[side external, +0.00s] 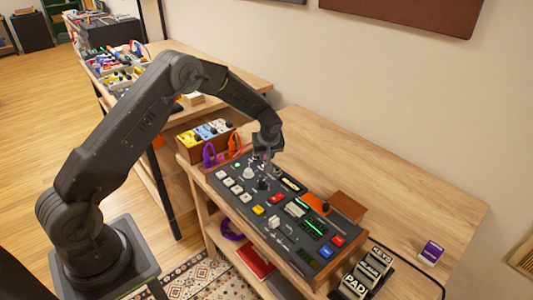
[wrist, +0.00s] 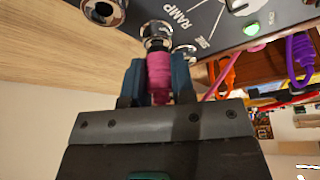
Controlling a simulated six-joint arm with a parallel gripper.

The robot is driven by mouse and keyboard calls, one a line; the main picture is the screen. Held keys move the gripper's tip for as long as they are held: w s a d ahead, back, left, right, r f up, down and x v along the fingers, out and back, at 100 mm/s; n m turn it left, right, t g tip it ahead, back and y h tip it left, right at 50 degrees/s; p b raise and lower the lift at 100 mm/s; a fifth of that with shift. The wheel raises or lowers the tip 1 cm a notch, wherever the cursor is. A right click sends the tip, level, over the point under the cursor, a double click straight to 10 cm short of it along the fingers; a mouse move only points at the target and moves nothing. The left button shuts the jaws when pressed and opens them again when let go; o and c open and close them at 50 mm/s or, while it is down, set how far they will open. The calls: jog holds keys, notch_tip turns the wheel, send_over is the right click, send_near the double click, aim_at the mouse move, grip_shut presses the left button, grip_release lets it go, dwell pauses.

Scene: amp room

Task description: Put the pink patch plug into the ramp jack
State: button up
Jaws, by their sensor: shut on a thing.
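My gripper (side external: 266,150) is over the far end of the dark panel box (side external: 262,226). In the wrist view its two blue fingers (wrist: 159,78) are shut on the pink patch plug (wrist: 159,70). The plug's metal tip end lines up with a silver jack (wrist: 157,31) beside the "RAMP" lettering. The plug meets or nearly meets this jack; I cannot tell how deep the tip sits. A pink cable (wrist: 218,84) shows to the right of the fingers. In the side view the fingers hide the plug and the jack.
Another silver jack (wrist: 104,9) and a lit green button (wrist: 252,28) are near on the panel. Orange (side external: 234,143) and purple (side external: 209,153) cables stand by the far edge, in front of a box of coloured pedals (side external: 205,133).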

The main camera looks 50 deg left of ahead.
jog(key=shift+f, duration=0.1)
dwell(0.3)
jog(key=o, duration=1)
jog(key=shift+o, duration=0.4)
jog(key=o, duration=0.3)
jog(key=shift+r, duration=3.5)
